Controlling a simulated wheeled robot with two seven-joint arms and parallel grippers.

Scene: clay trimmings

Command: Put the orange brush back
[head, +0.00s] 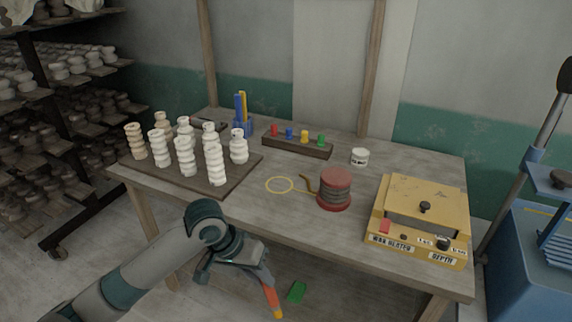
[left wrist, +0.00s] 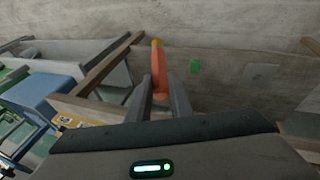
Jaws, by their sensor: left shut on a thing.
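The orange brush (head: 269,296) is a slim orange stick with a yellow-orange end. My left gripper (head: 262,278) is shut on it, in front of the table's front edge and below the tabletop. In the left wrist view the brush (left wrist: 158,72) stands out between the two fingers of the gripper (left wrist: 159,82). A blue holder (head: 243,130) with blue and yellow upright pieces stands at the table's back left. A dark wooden rack (head: 297,149) holds red, blue, yellow and green pieces at the back middle. My right gripper is out of view.
Pale turned pots (head: 185,160) stand on a board at the table's left. A red-ended spool (head: 335,188), a white jar (head: 360,157) and a yellow wax heater (head: 418,216) are to the right. A green piece (head: 297,292) lies on the floor.

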